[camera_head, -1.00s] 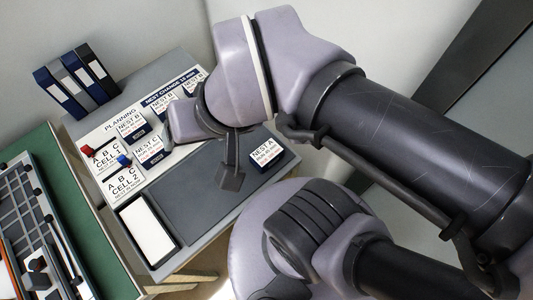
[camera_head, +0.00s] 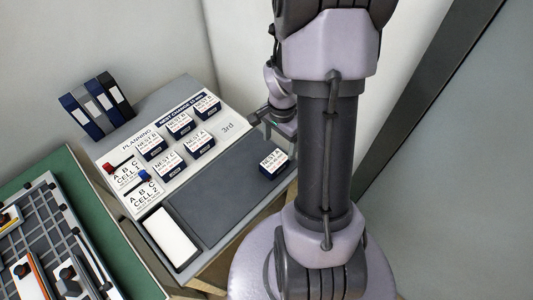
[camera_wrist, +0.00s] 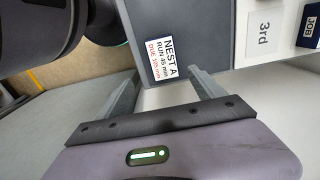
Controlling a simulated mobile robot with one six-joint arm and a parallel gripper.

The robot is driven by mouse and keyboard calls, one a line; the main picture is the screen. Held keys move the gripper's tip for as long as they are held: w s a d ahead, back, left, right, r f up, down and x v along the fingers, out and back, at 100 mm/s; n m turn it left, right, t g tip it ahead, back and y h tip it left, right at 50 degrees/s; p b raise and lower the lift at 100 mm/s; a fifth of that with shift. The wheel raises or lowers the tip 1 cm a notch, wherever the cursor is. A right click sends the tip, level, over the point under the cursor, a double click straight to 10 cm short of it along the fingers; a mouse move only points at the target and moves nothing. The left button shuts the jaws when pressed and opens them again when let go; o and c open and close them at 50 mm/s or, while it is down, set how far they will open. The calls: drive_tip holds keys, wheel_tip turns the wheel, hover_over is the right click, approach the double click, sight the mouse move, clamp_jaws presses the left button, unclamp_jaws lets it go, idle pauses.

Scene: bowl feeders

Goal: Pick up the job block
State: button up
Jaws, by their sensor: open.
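A job block (camera_head: 274,162) with a white NEST A label and dark blue side lies on the dark mat, at its right end, apart from the other blocks. In the wrist view its label (camera_wrist: 161,60) shows just beyond and between my two fingertips. My gripper (camera_wrist: 164,74) is open with nothing between its fingers. In the head view my gripper (camera_head: 268,122) is just above the block in the picture, partly hidden by my arm. The gap between the fingers and the block is hard to judge.
The planning board (camera_head: 228,127) holds several similar labelled blocks; one, marked JOB (camera_wrist: 308,27), shows at the wrist view's right edge. The dark mat (camera_head: 215,205) is otherwise clear.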

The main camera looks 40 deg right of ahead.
sight(274, 161)
wheel_tip(274, 161, down, 6)
drive_tip(key=shift+a+r+b, duration=0.1)
drive_tip(key=shift+r+b, duration=0.1)
drive_tip(key=shift+b, duration=0.5)
drive_tip(key=f, duration=0.1)
drive_tip(key=f+b, duration=0.1)
drive_tip(key=f, duration=0.1)
drive_tip(key=f+b, duration=0.1)
drive_tip(key=f, duration=0.1)
drive_tip(key=shift+w+a+f, duration=0.25)
drive_tip(key=shift+w+a, duration=0.1)
drive_tip(key=shift+w, duration=0.05)
drive_tip(key=shift+r, duration=0.2)
drive_tip(key=shift+c, duration=0.7)
drive_tip(key=c, duration=1.4)
